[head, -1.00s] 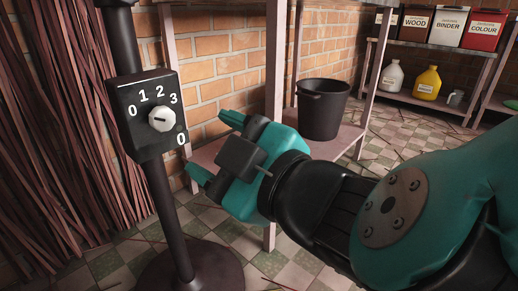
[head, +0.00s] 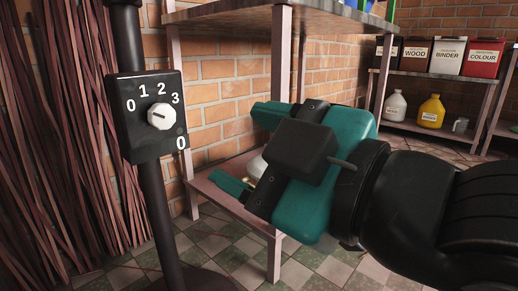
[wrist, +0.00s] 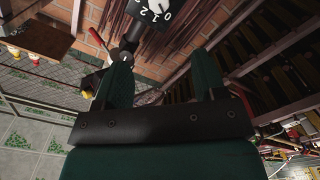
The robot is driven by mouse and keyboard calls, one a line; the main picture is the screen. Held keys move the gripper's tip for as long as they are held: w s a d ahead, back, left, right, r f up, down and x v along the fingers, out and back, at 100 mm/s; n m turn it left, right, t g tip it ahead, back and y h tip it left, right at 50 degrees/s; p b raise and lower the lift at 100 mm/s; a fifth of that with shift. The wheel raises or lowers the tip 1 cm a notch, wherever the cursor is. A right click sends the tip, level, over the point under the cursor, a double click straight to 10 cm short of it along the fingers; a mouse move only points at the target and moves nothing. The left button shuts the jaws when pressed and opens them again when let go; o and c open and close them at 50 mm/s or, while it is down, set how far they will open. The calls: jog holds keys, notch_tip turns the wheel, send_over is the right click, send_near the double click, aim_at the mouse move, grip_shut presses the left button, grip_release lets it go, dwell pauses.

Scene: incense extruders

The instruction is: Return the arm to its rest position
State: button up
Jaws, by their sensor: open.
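My gripper (head: 243,148) is teal with dark parts and hangs in the middle of the head view. Its two fingers are apart and point left, with nothing held between them. In the wrist view both fingers (wrist: 162,78) reach up the picture, spread and empty. A black control box (head: 150,115) on a dark post stands left of my gripper, with a gap between them. It carries a white knob (head: 161,116) and the marks 0, 1, 2, 3 and 0. The box also shows at the top of the wrist view (wrist: 150,13).
A pink-legged table (head: 281,140) with a low shelf stands behind my gripper. A pale rounded thing (head: 257,166) on that shelf is partly hidden. Labelled bins (head: 448,56) and a yellow jug (head: 431,111) stand on far right shelves.

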jog(key=w+d+r+m+g+h+p, duration=0.35)
jog(key=d+m+h+p, duration=0.3)
jog(key=p, duration=0.65)
jog(key=s+d+r+m+g+h+p, duration=0.4)
jog(key=s+d+r+g+p, duration=0.5)
jog(key=p, duration=0.7)
notch_tip(320, 180, up, 38)
jog(key=w+d+p, duration=0.1)
jog(key=p, duration=3.6)
jog(key=shift+w+m+t+y, duration=0.2)
jog(key=shift+m+t+y, duration=0.25)
jog(key=shift+f, duration=0.1)
